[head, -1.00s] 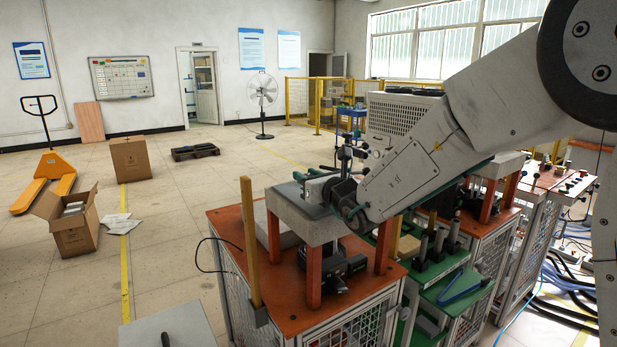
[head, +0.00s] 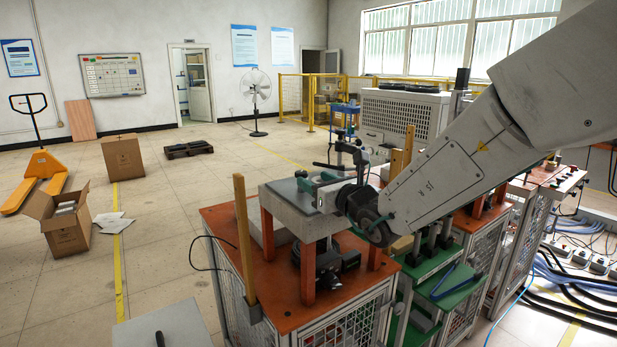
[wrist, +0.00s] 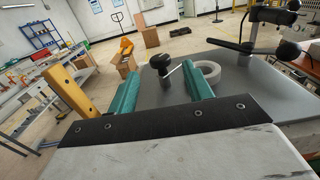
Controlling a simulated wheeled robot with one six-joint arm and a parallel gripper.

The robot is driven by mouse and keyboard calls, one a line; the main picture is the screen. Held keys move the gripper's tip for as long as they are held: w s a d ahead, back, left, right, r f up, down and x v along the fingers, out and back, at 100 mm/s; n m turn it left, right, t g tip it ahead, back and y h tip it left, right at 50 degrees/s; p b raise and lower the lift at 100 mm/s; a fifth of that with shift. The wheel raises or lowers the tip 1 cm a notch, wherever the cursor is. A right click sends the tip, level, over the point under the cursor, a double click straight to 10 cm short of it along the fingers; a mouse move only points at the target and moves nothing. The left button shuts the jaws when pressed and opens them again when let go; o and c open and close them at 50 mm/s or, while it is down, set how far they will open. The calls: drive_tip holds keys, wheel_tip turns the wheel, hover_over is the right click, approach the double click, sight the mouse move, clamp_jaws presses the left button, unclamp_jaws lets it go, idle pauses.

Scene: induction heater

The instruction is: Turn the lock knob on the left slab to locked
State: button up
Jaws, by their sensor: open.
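The left slab (head: 282,202) is a grey plate on orange legs above an orange-topped cabinet. In the wrist view a black lock knob (wrist: 160,61) stands on a short post on the slab's grey top (wrist: 150,98). A thin light pin sticks out from the post toward the right. My gripper (wrist: 161,70) is open, with one teal finger on each side of the knob as seen there. I cannot tell whether either finger touches it. In the head view my gripper (head: 317,183) is over the slab and mostly hides the knob.
A grey ring (wrist: 208,70) lies on the slab, right of the knob behind the right finger. A black-handled clamp (wrist: 262,28) stands at the slab's far right. A wooden post (head: 244,245) rises at the cabinet's left side. Open floor lies left.

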drive_tip(key=shift+s+d, duration=0.25)
drive_tip(key=shift+s, duration=0.1)
